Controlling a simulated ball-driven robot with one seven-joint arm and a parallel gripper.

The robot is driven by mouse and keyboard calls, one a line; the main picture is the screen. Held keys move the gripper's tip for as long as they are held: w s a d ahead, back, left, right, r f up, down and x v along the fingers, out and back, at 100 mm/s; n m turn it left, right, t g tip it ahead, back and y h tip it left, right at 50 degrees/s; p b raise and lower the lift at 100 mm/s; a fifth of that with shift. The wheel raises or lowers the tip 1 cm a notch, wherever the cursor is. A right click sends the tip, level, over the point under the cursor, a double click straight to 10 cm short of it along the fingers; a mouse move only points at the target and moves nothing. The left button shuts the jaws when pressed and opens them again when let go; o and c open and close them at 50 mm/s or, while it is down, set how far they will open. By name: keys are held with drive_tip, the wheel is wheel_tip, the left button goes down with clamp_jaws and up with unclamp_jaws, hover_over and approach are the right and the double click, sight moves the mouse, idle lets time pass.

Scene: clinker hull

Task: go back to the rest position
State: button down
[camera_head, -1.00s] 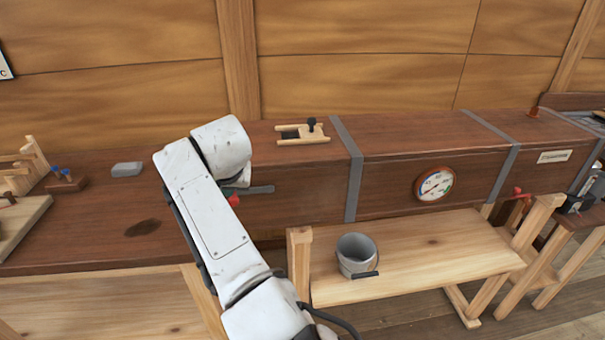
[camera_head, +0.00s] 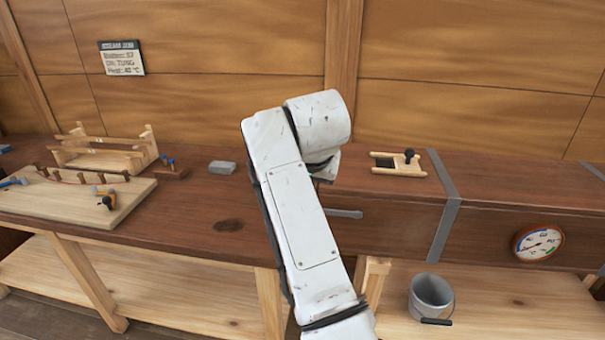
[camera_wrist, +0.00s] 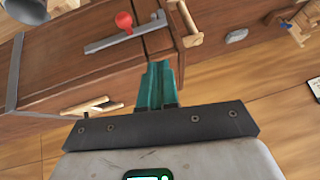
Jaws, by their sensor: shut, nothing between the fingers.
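My gripper (camera_wrist: 157,85) shows in the wrist view with its teal fingers shut together and nothing between them. It is in the air near the front of the brown wooden box (camera_wrist: 70,70), apart from it as far as I can tell. A grey lever (camera_wrist: 112,41) with a red knob (camera_wrist: 123,20) is on the box beyond the fingertips.
A bench to the left bears a wooden board (camera_head: 75,200) with small tools, a wooden rack (camera_head: 100,155) and a grey block (camera_head: 222,167). A wooden slide with a black knob (camera_head: 398,162) lies on the box. A metal bucket (camera_head: 430,298) stands on a low shelf. A dial (camera_head: 538,243) is at right.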

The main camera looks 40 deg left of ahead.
drive_tip(key=shift+s+a+v, duration=0.1)
drive_tip(key=shift+a+v, duration=0.05)
drive_tip(key=shift+v, duration=0.7)
drive_tip(key=shift+s+a+v, duration=0.1)
drive_tip(key=shift+a+v, duration=0.1)
drive_tip(key=shift+v, duration=0.6)
drive_tip(key=w+d+f+m+h, duration=0.1)
drive_tip(key=w+d+f, duration=0.1)
drive_tip(key=d+f, duration=1.45)
drive_tip(key=s+d+f+m+g+h, duration=0.1)
drive_tip(key=s+d+f, duration=0.1)
drive_tip(key=d+f, duration=0.55)
drive_tip(key=s+d+f+m+g, duration=0.1)
drive_tip(key=s+d+f, duration=0.3)
drive_tip(key=d, duration=0.6)
drive_tip(key=s+d+f+m+g+h, duration=0.1)
drive_tip(key=s+d+f, duration=0.3)
drive_tip(key=s+d, duration=1)
drive_tip(key=s+d+f+m+g+h, duration=0.1)
drive_tip(key=s+d+f, duration=0.3)
drive_tip(key=s+d, duration=1)
drive_tip(key=shift+s+f+m+h, duration=0.2)
drive_tip(key=shift+s+m+h, duration=0.05)
drive_tip(key=shift+m+h, duration=0.35)
